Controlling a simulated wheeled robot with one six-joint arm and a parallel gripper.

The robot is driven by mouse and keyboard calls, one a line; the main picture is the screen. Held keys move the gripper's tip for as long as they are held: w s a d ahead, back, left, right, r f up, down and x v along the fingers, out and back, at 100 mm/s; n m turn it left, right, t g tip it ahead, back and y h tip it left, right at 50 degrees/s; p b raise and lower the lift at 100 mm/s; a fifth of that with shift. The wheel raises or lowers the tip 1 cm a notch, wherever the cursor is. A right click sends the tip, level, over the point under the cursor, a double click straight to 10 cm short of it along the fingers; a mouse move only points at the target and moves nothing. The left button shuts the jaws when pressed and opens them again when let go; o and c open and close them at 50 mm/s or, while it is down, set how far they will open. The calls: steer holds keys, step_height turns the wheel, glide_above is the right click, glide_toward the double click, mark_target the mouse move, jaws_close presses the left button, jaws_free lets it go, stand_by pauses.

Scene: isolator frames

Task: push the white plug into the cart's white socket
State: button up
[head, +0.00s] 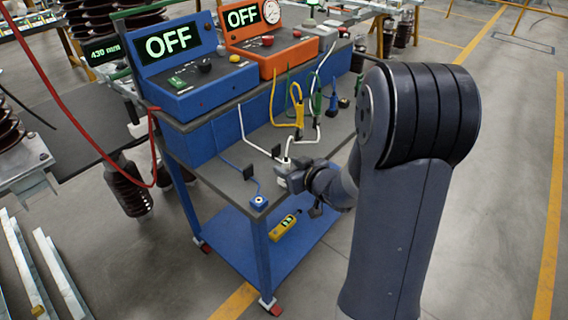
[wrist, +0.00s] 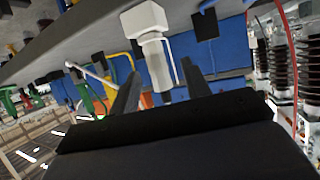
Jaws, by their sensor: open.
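The white plug (wrist: 157,66) shows in the wrist view as a pale upright body, between and just beyond my two fingertips. A wider white block (wrist: 145,17) meets its upper end; it looks like the white socket, but I cannot tell how deeply the two are joined. In the head view, a small white piece (head: 285,160) with a white cable stands at the cart shelf, beside my gripper. My gripper (wrist: 160,78) is open, with its fingers apart on either side of the plug. In the head view my gripper (head: 284,178) is at the shelf's front edge, partly hiding the white parts.
The blue cart (head: 205,146) carries a blue box (head: 190,95) and an orange box (head: 275,52), both reading OFF. Yellow (head: 297,108) and green (head: 317,103) leads stand behind my gripper. A blue connector (head: 259,202) sits at the shelf's front corner. Floor to the right is clear.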

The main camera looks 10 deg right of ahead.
mark_target(283, 161)
steer(key=v, duration=0.7)
steer(key=shift+s+p, duration=0.2)
steer(key=shift+p, duration=0.25)
steer(key=shift+w, duration=0.1)
steer(key=x, duration=0.7)
steer(key=r+x, duration=0.1)
steer(key=x, duration=0.2)
steer(key=shift+w+a+f+b, duration=0.1)
steer(key=shift+w+f+b, duration=0.05)
steer(key=shift+w+b, duration=0.25)
steer(key=shift+s, duration=0.15)
